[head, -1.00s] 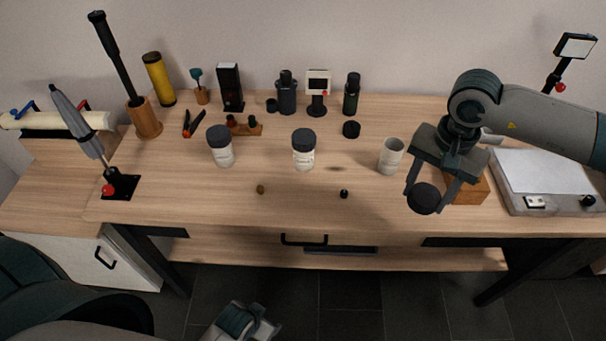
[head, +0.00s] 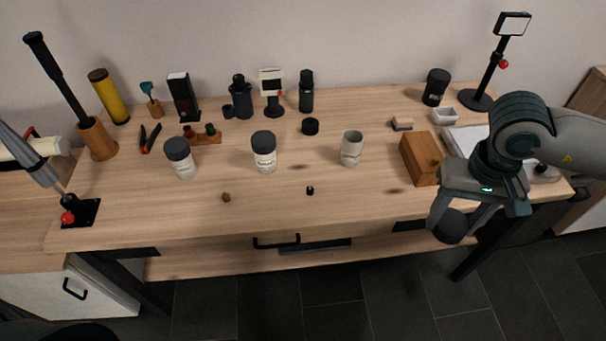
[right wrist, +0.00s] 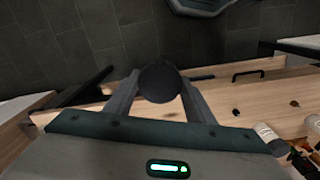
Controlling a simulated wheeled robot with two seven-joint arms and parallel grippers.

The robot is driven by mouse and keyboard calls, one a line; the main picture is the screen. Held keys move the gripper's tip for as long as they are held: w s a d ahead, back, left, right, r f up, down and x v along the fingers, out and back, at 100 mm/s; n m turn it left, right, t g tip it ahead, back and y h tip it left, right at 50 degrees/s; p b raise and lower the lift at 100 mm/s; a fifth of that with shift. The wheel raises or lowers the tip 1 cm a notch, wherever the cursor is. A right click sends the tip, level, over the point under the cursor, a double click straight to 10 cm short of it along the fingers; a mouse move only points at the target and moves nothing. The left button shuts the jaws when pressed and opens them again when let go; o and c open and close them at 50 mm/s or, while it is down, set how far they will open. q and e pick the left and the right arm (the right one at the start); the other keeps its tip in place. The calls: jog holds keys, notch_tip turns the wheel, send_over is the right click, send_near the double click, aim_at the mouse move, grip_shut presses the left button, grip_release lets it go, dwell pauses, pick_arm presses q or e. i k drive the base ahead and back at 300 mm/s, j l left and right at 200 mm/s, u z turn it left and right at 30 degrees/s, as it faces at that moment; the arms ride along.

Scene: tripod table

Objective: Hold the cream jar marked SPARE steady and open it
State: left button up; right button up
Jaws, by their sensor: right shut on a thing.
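Two white jars with dark lids stand upright on the table, a left one (head: 182,160) and a middle one (head: 264,153). Their labels are too small to read, so I cannot tell which is marked SPARE. A pale grey, lidless jar or cup (head: 351,149) stands to their right. My right gripper (head: 453,226) is shut on a dark round lid-like thing, held at the table's front edge, right of the jars and apart from them. It also shows between the fingers in the right wrist view (right wrist: 160,82). My left gripper is out of view.
A wooden block (head: 419,158) stands near my right gripper. A loose black disc (head: 310,126) lies behind the jars, and small knobs (head: 310,190) lie in front. Bottles and tools line the back. A press-like stand (head: 80,212) is at left. The front middle is mostly clear.

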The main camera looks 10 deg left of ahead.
aim_at(352, 139)
jog(key=i+j+u, duration=0.1)
jog(key=u, duration=0.3)
jog(key=i+u, duration=0.2)
jog(key=u, duration=0.15)
jog(key=i+u, duration=0.2)
jog(key=u, duration=0.2)
